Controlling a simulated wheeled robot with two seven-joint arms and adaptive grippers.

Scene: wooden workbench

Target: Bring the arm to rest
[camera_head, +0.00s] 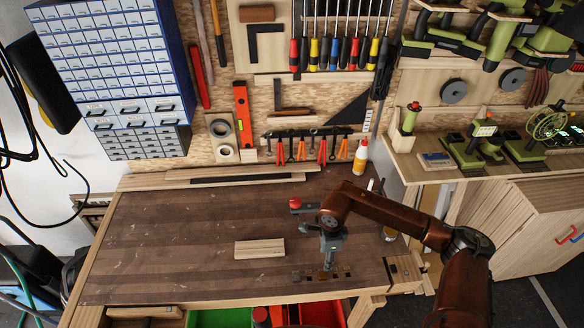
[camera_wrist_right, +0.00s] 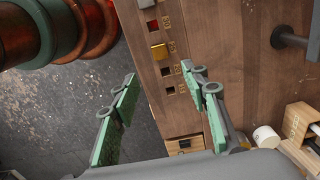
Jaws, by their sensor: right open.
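My right arm comes in from the right in the head view, and its gripper (camera_head: 328,262) points down over the front right part of the wooden workbench (camera_head: 170,240). The gripper (camera_wrist_right: 160,112) also shows in the right wrist view, with its two green-padded fingers spread apart and nothing between them. Below the fingers is a row of small square openings with number labels at the bench edge. How high the fingertips are above the bench is hard to tell. My left gripper is not in view.
A light wooden block (camera_head: 260,249) lies left of the gripper. Red and green bins (camera_head: 220,318) show below the front edge. The left half of the bench top is clear.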

